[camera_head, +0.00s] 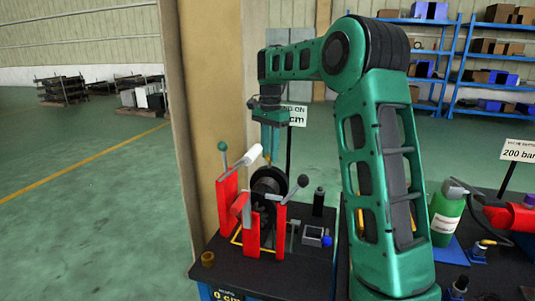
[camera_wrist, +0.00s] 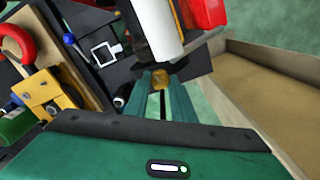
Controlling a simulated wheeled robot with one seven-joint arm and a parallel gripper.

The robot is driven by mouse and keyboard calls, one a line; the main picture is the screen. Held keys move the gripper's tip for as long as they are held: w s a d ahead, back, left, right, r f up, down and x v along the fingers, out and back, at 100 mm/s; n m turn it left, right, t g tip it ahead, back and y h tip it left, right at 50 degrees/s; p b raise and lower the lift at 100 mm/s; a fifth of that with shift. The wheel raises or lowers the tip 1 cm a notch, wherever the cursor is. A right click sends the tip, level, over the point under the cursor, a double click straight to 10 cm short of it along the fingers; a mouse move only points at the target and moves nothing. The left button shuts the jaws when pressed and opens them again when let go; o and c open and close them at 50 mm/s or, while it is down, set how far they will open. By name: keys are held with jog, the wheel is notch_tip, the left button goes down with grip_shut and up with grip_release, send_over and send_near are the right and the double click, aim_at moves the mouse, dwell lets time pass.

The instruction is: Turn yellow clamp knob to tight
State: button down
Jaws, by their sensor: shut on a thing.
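The yellow clamp knob (camera_wrist: 159,79) shows in the wrist view between the tips of my gripper (camera_wrist: 162,84). The green fingers are shut on it, and they hide its sides. In the head view my gripper (camera_head: 269,154) points down above the stand with the red uprights, and only a little yellow shows at its tips. The knob's marks and how tight it is cannot be made out. A white cylinder (camera_wrist: 155,27) lies just beyond the knob in the wrist view; it also shows left of my fingertips in the head view (camera_head: 252,155).
The red uprights (camera_head: 227,192) and a dark wheel (camera_head: 268,185) stand below my gripper on a black table (camera_head: 235,271). A black bottle (camera_head: 318,202) and a green bottle (camera_head: 446,215) stand to the right. A beige post (camera_head: 205,100) rises close on the left.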

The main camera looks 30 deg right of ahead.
aim_at(269, 155)
jog(key=shift+w+r+m, duration=0.15)
jog(key=shift+w+m, duration=0.05)
jog(key=shift+m, duration=0.4)
jog(key=c, duration=1.5)
grip_release()
jog(key=shift+s, duration=0.1)
notch_tip(269, 155, up, 11)
jog(key=shift+f, duration=0.2)
